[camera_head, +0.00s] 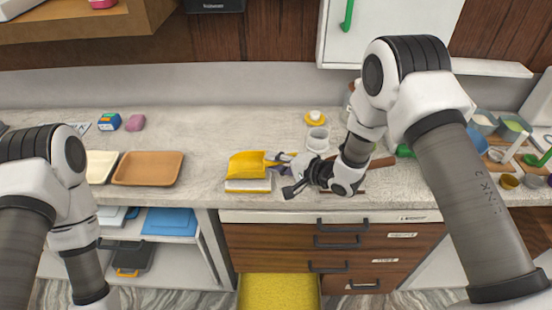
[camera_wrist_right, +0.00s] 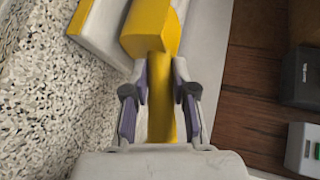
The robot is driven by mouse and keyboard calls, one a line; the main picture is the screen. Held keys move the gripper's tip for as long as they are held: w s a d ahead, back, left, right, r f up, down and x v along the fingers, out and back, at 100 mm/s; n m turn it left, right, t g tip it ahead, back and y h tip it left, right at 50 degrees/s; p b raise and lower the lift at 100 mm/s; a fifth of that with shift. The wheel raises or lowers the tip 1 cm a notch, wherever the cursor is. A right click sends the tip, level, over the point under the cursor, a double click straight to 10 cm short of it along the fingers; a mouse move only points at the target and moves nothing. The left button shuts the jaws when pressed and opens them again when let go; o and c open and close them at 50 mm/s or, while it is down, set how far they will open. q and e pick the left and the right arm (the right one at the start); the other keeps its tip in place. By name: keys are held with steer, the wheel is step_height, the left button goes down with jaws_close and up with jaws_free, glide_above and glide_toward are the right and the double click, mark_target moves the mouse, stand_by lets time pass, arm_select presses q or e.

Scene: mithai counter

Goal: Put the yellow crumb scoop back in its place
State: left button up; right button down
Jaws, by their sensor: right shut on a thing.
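The yellow crumb scoop (camera_head: 247,164) is at the front middle of the counter, with its wide pan pointing left. It is over a white block-like item (camera_head: 248,185); I cannot tell if they touch. My right gripper (camera_head: 283,175) reaches in from the right and is shut on the scoop's handle. In the right wrist view, the yellow handle runs between the two fingers of the gripper (camera_wrist_right: 160,95), and part of the scoop's body (camera_wrist_right: 150,28) shows beyond them. My left arm is at the left edge; its gripper is out of the picture.
A brown tray (camera_head: 148,168) lies left on the counter (camera_head: 205,150). A white cup (camera_head: 317,138) stands behind my right gripper. Bowls (camera_head: 483,123) crowd the right end. Below are wooden drawers (camera_head: 270,240) and a yellow speckled surface (camera_head: 278,292). Counter between tray and scoop is clear.

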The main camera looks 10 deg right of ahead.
steer(key=shift+w+f, duration=0.1)
steer(key=shift+d+f, duration=0.1)
steer(key=shift+f, duration=0.05)
steer(key=c, duration=0.9)
jaws_free()
steer(key=shift+c, duration=0.2)
arm_select(q)
steer(key=shift+r, duration=0.35)
